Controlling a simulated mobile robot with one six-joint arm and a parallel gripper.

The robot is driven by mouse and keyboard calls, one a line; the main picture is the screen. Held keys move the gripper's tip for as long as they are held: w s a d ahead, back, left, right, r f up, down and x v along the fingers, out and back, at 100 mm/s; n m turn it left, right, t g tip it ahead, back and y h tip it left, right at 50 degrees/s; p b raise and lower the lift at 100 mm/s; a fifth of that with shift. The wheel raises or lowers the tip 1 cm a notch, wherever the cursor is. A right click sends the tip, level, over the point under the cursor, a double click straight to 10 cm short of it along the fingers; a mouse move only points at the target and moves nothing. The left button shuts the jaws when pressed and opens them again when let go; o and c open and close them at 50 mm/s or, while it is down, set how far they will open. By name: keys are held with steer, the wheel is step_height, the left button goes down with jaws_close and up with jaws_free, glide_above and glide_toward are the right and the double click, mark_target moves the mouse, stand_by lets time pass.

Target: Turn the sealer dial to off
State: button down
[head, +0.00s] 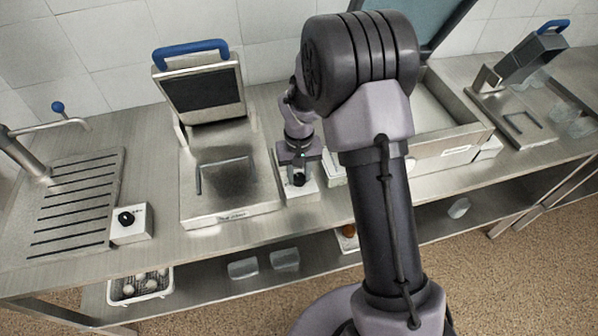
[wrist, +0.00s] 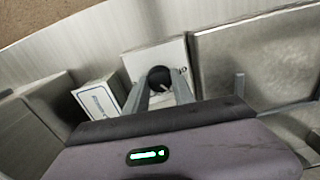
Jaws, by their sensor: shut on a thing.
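The black dial (head: 299,180) sits on a small white control box (head: 303,194) at the right side of the steel sealer (head: 232,204). The sealer's lid (head: 205,92) with a blue handle stands raised. My gripper (head: 298,168) reaches down over the box. In the wrist view, the two fingers of my gripper (wrist: 161,88) stand on either side of the dial (wrist: 158,77) and are shut on it. The box top (wrist: 138,62) shows around the dial. The dial's markings are too small to read, so its setting cannot be told.
A second white box with a black knob (head: 131,222) stands left, beside a slotted drain plate (head: 75,205). A small white box (head: 335,169) is close to the right of my gripper. A large steel basin (head: 450,125) and another blue-handled device (head: 530,60) are farther right.

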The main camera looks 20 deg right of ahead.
mark_target(299, 177)
steer(key=n+p, duration=0.2)
steer(key=n, duration=0.4)
steer(key=shift+r, duration=0.1)
steer(key=n+p, duration=0.1)
steer(key=n, duration=0.4)
steer(key=shift+n, duration=0.3)
stand_by(0.4)
steer(key=c, duration=1.1)
jaws_free()
steer(key=shift+o, duration=0.2)
step_height(299, 177, up, 17)
steer(key=p, duration=0.4)
steer(key=shift+r, duration=0.1)
